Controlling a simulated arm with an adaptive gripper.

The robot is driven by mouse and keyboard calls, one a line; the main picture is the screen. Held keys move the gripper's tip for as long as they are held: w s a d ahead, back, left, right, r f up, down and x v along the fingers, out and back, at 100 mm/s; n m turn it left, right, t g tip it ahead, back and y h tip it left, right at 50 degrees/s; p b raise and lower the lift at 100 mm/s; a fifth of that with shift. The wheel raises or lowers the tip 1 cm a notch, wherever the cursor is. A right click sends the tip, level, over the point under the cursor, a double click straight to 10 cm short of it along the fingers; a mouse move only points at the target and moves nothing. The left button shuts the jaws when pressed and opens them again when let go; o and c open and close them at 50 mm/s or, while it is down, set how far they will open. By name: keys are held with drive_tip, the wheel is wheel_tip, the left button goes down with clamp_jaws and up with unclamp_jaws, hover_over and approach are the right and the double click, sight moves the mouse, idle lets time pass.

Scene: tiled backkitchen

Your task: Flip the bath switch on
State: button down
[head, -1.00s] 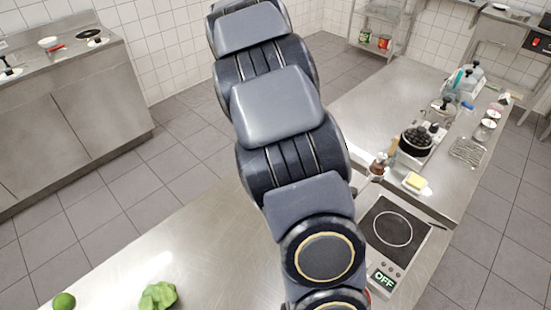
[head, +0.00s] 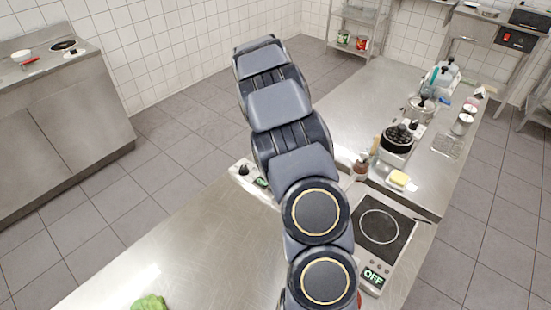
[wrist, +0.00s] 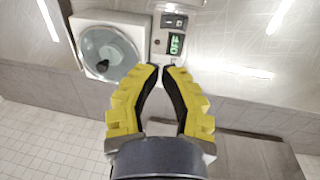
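The bath (wrist: 84,28) is a pale square unit with a round grey basin and a dark round piece in it, in the wrist view. Beside it is a control panel (wrist: 157,42) with a green display and small dark switches (wrist: 173,21); the display's reading is too small to tell surely. My gripper (wrist: 163,68), with yellow fingers, has its tips close together, nothing between them, and points at the panel's near edge. In the head view my arm hides the gripper and most of the bath; part of the unit (head: 241,170) shows left of the arm.
A hot plate (head: 381,227) with an OFF display is at the right. A green vegetable (head: 149,302) lies at the counter's front edge. A black pan (head: 397,139), yellow block (head: 399,178) and bottles stand on the far counter.

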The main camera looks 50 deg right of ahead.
drive_tip(key=f, duration=0.4)
drive_tip(key=d+f, duration=0.1)
drive_tip(key=f, duration=0.7)
drive_tip(key=shift+d+f, duration=0.25)
drive_tip(key=shift+d, duration=0.1)
drive_tip(key=shift+d+f+y, duration=0.1)
drive_tip(key=shift+f+y, duration=0.35)
drive_tip(key=shift+y, duration=0.05)
drive_tip(key=shift+d+r, duration=0.1)
drive_tip(key=shift+r, duration=0.05)
drive_tip(key=shift+r, duration=0.75)
wheel_tip(320, 180, up, 14)
drive_tip(key=d, duration=0.1)
drive_tip(key=shift+d, duration=0.4)
